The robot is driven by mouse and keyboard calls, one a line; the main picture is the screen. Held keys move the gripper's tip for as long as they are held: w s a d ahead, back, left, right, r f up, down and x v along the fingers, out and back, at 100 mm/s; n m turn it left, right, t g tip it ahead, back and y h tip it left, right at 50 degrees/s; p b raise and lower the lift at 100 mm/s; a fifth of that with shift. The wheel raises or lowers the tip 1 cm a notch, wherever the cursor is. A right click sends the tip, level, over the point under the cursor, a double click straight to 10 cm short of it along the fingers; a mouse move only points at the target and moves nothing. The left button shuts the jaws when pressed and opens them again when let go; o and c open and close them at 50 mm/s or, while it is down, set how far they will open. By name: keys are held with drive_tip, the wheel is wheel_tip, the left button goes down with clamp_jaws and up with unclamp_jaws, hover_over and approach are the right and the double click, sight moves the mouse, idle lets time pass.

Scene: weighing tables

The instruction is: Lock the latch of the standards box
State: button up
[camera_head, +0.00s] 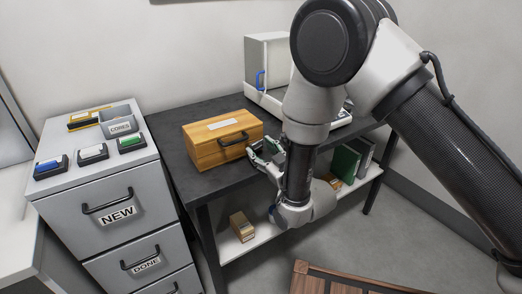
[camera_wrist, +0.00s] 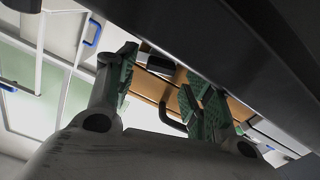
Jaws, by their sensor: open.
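The standards box (camera_head: 205,152) is a wooden box with a pale label on its lid, standing on the dark table. Its lid looks closed, and a black handle (camera_head: 234,141) is on its front. My gripper (camera_head: 263,152) is open and empty, just off the right end of the box's front. In the wrist view the box's wood (camera_wrist: 148,86) shows between and behind my green-padded fingers (camera_wrist: 158,74). The black handle (camera_wrist: 171,120) and a dark fitting (camera_wrist: 160,64) show there; I cannot tell if this fitting is the latch or how it is set.
A white balance with a draft shield (camera_head: 267,52) and blue handle stands behind my arm. A grey cabinet (camera_head: 68,210) at left carries a grey tray (camera_head: 118,118) and small coloured boxes. Binders (camera_head: 345,163) and a small box (camera_head: 242,226) sit on the lower shelf.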

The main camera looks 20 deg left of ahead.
drive_tip(key=v, duration=1.1)
drive_tip(key=shift+c, duration=0.2)
